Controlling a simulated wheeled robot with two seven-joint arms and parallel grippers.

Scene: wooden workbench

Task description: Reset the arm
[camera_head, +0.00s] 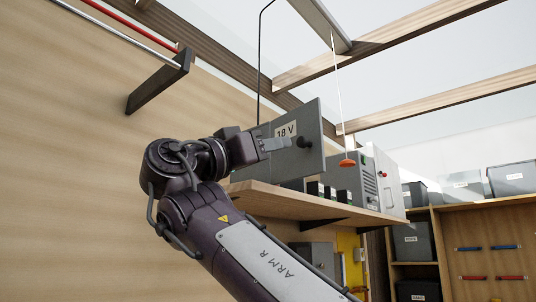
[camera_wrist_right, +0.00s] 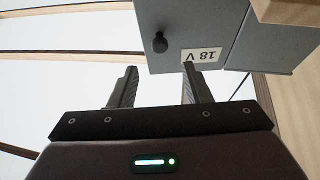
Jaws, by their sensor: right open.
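My right arm, marked ARM R, rises from the bottom of the head view and bends toward the shelf. Its gripper (camera_head: 276,144) is in front of a grey cabinet door labelled 18 V (camera_head: 313,140), close to the door's dark round knob (camera_head: 304,142). In the right wrist view the two fingers of the gripper (camera_wrist_right: 156,84) are apart with nothing between them. The 18 V door (camera_wrist_right: 200,30) and its knob (camera_wrist_right: 160,43) show beyond the fingertips there, apart from them. My left gripper is not in view.
A wooden shelf (camera_head: 285,200) carries the grey cabinet and a grey unit (camera_head: 368,180). An orange pull (camera_head: 347,163) hangs on a cord in front. A dark bracket (camera_head: 158,82) holds rods at upper left. Storage bins (camera_head: 412,242) stand at right.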

